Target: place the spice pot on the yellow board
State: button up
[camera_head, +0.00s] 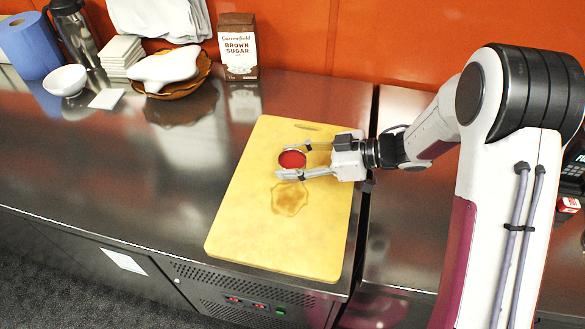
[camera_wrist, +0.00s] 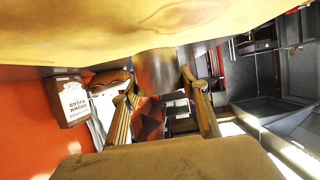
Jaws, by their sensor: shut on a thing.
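The spice pot (camera_head: 292,159) is small and round, with red contents showing at its top in the head view. My gripper (camera_head: 284,161) reaches in from the right and is shut on it, one finger on each side. The yellow board (camera_head: 240,220) lies flat on the steel counter, and the pot is over its upper middle. In the wrist view, which is upside down, the metallic pot (camera_wrist: 160,72) sits between the fingers (camera_wrist: 158,84) with its base at or very near the board (camera_wrist: 60,30). I cannot tell for sure whether they touch.
A brownish blotch (camera_head: 289,198) shows on the board below the pot. A brown sugar package (camera_head: 238,50), a brown bowl (camera_head: 188,84) with a white item, a white bowl (camera_head: 65,80) and a blue roll (camera_head: 27,45) stand farther back left. The counter left of the board is clear.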

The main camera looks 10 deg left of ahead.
jog(key=shift+f, duration=1.5)
jog(key=shift+f, duration=0.15)
jog(key=o, duration=1.1)
jog(key=shift+d+r, duration=0.2)
jog(key=v, duration=1.1)
jog(key=shift+d+r, duration=0.1)
jog(key=shift+d, duration=0.25)
